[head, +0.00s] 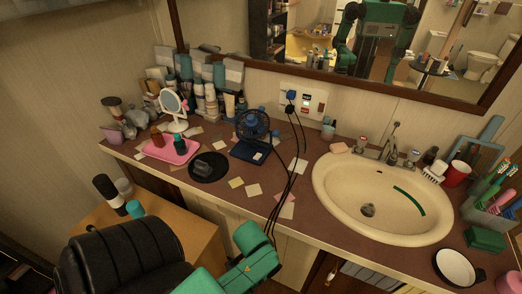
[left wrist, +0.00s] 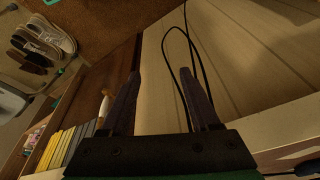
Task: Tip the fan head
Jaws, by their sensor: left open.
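A small desk fan with a dark blue round head (head: 252,124) stands on the counter beneath the mirror, near the wall outlet. Its head appears upright, facing the room; its exact tilt is too small to tell. A dark blue flat piece (head: 249,150) lies at its foot. My left arm comes in at the bottom of the head view, below the counter's front edge and well apart from the fan. My left gripper (left wrist: 156,80) shows in the left wrist view with its fingers spread and nothing between them. The fan is not in that view. My right gripper is not seen.
Black cables hang from the outlet (head: 305,102) over the counter edge, close to my left arm; a cable (left wrist: 168,45) also shows beyond the fingers. A black plate (head: 209,174), pink tray (head: 160,150) and notes surround the fan. The sink (head: 335,200) lies right.

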